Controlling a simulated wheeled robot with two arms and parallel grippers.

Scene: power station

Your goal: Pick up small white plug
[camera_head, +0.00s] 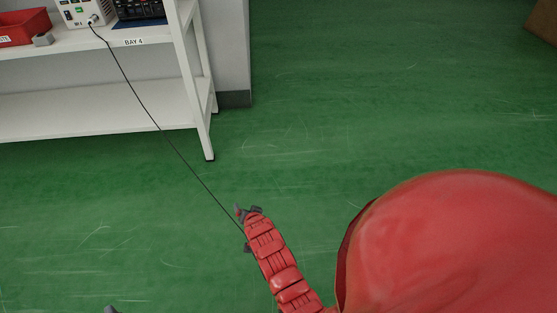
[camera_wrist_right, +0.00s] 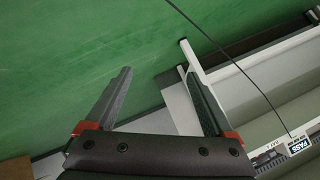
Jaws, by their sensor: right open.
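A black cable (camera_head: 158,127) runs from the front of a pale box (camera_head: 84,13) on the shelf down to my right arm. At the box its end has a small light piece (camera_head: 93,19), too small to tell if it is the white plug. The cable's lower end is hidden by my arm. My right gripper (camera_head: 247,211) is over the floor, right of the shelf. In the wrist view its jaws (camera_wrist_right: 158,72) are open and empty, and the cable (camera_wrist_right: 222,52) passes beyond them. A grey tip (camera_head: 111,309) at the bottom edge may be my left gripper.
The white shelf unit (camera_head: 95,94), labelled BAY 4, stands upper left with a leg near the cable. A red bin (camera_head: 22,27) and a dark device (camera_head: 139,9) are on top. The green floor is open; a brown object (camera_head: 543,20) is far right.

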